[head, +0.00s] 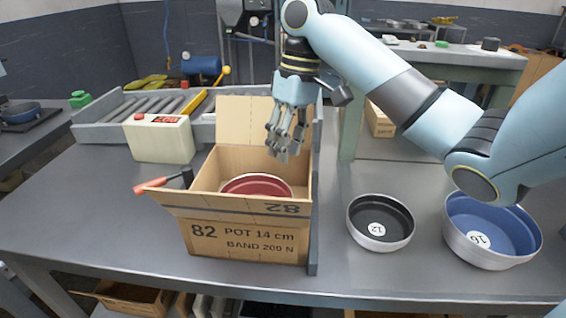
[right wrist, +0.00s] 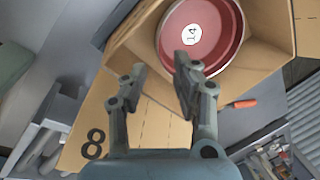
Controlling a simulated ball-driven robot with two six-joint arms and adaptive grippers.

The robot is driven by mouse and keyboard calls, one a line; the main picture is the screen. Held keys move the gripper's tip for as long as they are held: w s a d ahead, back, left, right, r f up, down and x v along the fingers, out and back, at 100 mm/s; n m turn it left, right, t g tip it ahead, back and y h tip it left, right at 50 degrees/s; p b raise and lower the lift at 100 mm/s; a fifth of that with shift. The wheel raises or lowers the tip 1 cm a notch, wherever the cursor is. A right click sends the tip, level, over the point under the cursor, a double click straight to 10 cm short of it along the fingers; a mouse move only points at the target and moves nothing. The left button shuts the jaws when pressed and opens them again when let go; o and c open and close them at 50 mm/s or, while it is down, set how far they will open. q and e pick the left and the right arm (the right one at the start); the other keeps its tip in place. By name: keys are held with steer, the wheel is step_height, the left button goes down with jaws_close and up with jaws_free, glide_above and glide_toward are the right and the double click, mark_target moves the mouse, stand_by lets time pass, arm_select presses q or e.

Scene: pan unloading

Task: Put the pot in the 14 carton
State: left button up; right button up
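The pot with the red inside (head: 258,185) sits inside the open carton marked "POT 14 cm" (head: 249,240). In the right wrist view the pot (right wrist: 178,45) shows a white "14" label on its red floor, with the carton wall (right wrist: 265,72) around it. My right gripper (head: 281,154) hangs above the back of the carton, fingers pointing down. In the right wrist view its fingers (right wrist: 160,70) are apart with nothing between them, clear of the pot. My left gripper is not in view.
A black-lined pot marked 12 (head: 381,222) and a blue-lined pot marked 16 (head: 490,229) stand right of the carton. A red-handled tool (head: 152,185) shows at the carton's left edge. A cream box (head: 160,139) and a roller conveyor (head: 150,104) are behind.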

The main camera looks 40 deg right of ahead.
arm_select(q)
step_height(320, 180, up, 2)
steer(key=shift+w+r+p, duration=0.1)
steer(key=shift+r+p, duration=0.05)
steer(key=shift+p, duration=0.5)
arm_select(e)
steer(key=r, duration=0.2)
steer(key=shift+d+r, duration=0.25)
steer(key=shift+r, duration=0.1)
